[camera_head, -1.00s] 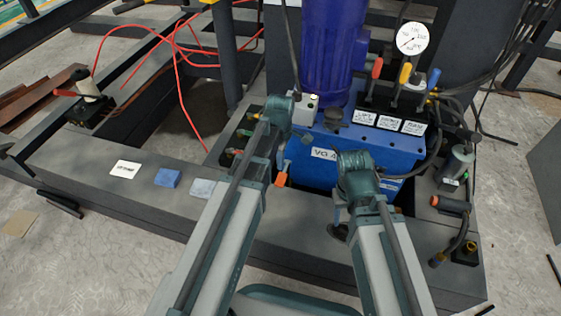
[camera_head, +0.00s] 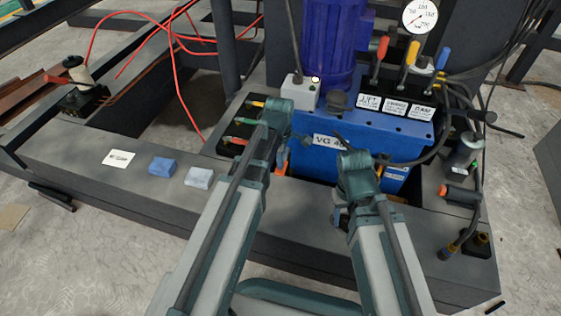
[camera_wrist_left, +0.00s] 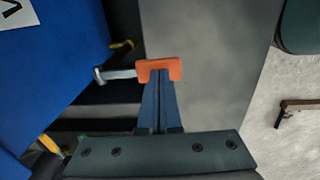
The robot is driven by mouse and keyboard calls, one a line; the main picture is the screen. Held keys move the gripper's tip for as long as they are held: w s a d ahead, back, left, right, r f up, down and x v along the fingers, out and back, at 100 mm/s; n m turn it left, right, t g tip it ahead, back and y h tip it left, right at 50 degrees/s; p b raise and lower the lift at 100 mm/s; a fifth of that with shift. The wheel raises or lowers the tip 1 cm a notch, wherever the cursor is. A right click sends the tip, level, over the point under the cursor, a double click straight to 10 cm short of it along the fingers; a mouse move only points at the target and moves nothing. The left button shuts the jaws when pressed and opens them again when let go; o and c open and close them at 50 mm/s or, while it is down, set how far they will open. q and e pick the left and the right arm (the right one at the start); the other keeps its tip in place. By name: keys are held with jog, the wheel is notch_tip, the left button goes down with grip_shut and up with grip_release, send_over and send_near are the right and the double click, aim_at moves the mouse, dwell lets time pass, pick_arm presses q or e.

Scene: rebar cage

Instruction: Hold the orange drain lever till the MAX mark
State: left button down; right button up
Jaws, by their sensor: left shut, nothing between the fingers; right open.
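The orange drain lever (camera_wrist_left: 160,70) has a flat orange handle on a pale metal stem beside the blue tank (camera_wrist_left: 50,75). In the head view only a sliver of orange (camera_head: 281,169) shows behind my left arm. My left gripper (camera_wrist_left: 160,88) is shut, with nothing between its fingers. Its tips are at the orange handle's edge, and touching or only overlapping it cannot be told. My right gripper (camera_head: 342,217) is open, in front of the tank and largely hidden by its own wrist. I cannot make out a MAX mark in either view.
The blue tank carries red, yellow and blue levers (camera_head: 409,55) with white labels (camera_head: 395,105) and a pressure gauge (camera_head: 418,15). Orange and green connectors (camera_head: 240,122) lie left of it. Blue and pale blocks (camera_head: 163,167) rest on the grey beam, whose left part is mostly clear.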

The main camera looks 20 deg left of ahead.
pick_arm(q)
jog(key=shift+t, duration=0.4)
jog(key=shift+s+f+b, duration=0.25)
jog(key=shift+f+b, duration=0.65)
jog(key=shift+f, duration=0.1)
jog(key=shift+s+f+b, duration=0.2)
jog(key=shift+f+b, duration=0.7)
jog(key=shift+f, duration=0.05)
pick_arm(e)
jog(key=shift+f, duration=2.05)
pick_arm(q)
jog(key=shift+w, duration=0.2)
dwell(3.4)
